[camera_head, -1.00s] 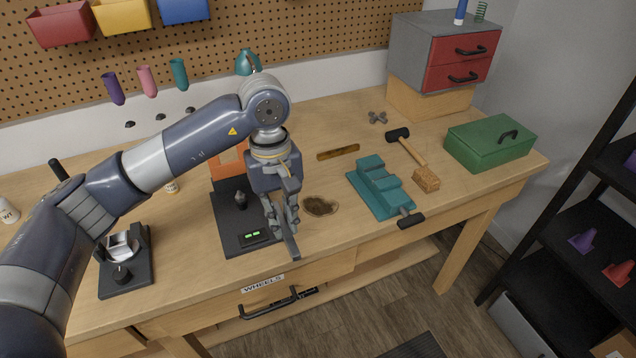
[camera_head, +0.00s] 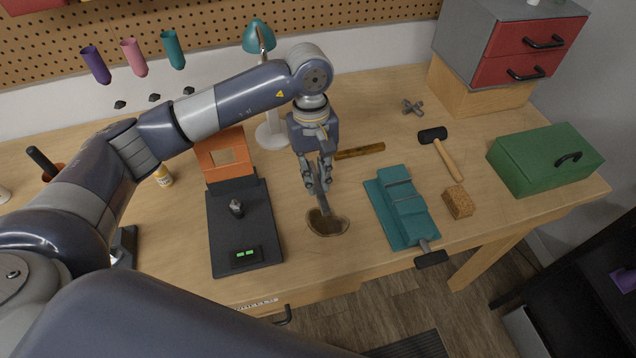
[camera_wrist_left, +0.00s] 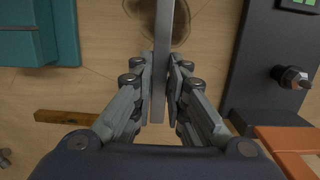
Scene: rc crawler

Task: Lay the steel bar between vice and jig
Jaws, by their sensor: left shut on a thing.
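My left gripper (camera_head: 320,186) is shut on the grey steel bar (camera_head: 323,203). In the left wrist view, the bar (camera_wrist_left: 163,55) runs lengthwise between the two fingers. In the head view, the gripper and bar are in the gap between the teal vice (camera_head: 402,208) on the right and the dark jig (camera_head: 226,222) on the left. The bar's lower end appears over a brown stain (camera_head: 328,226); whether it touches the bench cannot be told. The vice (camera_wrist_left: 20,45) and jig (camera_wrist_left: 262,60) flank the bar in the wrist view, apart from it. My right gripper is not in view.
A yellow-brown strip (camera_head: 360,152) lies behind the gap. A mallet (camera_head: 445,158), a cork-like block (camera_head: 458,202) and a green box (camera_head: 545,160) are right of the vice. An orange frame (camera_head: 224,156) and a teal lamp (camera_head: 262,45) are behind the jig.

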